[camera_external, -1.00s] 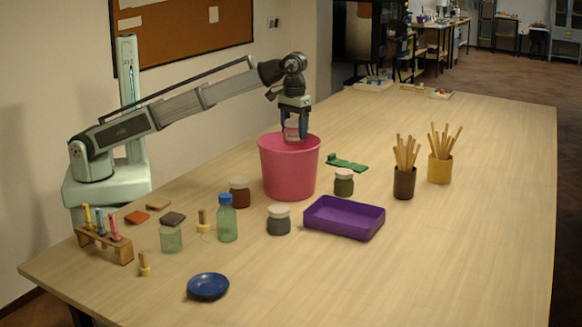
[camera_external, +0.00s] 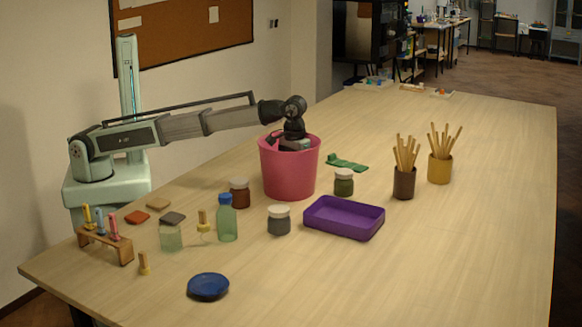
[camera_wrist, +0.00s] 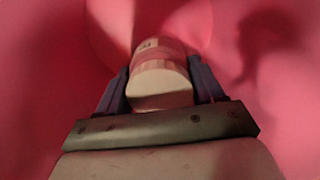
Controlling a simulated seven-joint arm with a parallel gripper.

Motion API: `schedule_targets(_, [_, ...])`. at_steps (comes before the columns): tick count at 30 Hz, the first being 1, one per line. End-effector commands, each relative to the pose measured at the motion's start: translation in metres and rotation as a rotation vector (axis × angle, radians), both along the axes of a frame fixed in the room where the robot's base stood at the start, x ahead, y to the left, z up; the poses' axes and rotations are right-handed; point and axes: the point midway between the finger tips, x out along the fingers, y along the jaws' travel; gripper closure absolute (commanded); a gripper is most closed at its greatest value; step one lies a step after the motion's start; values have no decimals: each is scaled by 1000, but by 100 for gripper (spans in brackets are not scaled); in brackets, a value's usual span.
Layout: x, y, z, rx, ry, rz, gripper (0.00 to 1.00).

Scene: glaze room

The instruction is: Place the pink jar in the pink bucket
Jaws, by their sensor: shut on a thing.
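The pink bucket (camera_external: 289,175) stands upright on the table in the external view. My gripper reaches down inside it, so its fingers are hidden there behind the bucket wall. In the wrist view my gripper (camera_wrist: 160,90) is shut on the pink jar (camera_wrist: 160,75), which has a whitish lid facing the camera and a pinkish body with a label. Pink bucket walls (camera_wrist: 40,90) surround the jar and fingers. I cannot tell whether the jar touches the bucket's bottom.
Jars with dark red (camera_external: 240,192), grey (camera_external: 279,220) and green (camera_external: 344,182) contents stand near the bucket. A purple tray (camera_external: 344,232) lies in front to the right, a green bottle (camera_external: 227,218) to the left.

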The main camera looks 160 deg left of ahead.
Motion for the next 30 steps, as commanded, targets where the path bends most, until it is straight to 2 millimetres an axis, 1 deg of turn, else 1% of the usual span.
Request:
schedule_targets(1, [0,-1,-5,0,0,0,73])
schedule_targets(3, [0,0,-8,0,-1,0,73])
schedule_targets(14, [0,0,-11,0,-1,0,73])
schedule_targets(15, [0,0,-11,0,-1,0,30])
schedule_targets(18, [0,0,-11,0,-1,0,23])
schedule_targets(26, [0,0,-10,0,-1,0,23])
schedule_targets(30, [0,1,0,1,0,0,23])
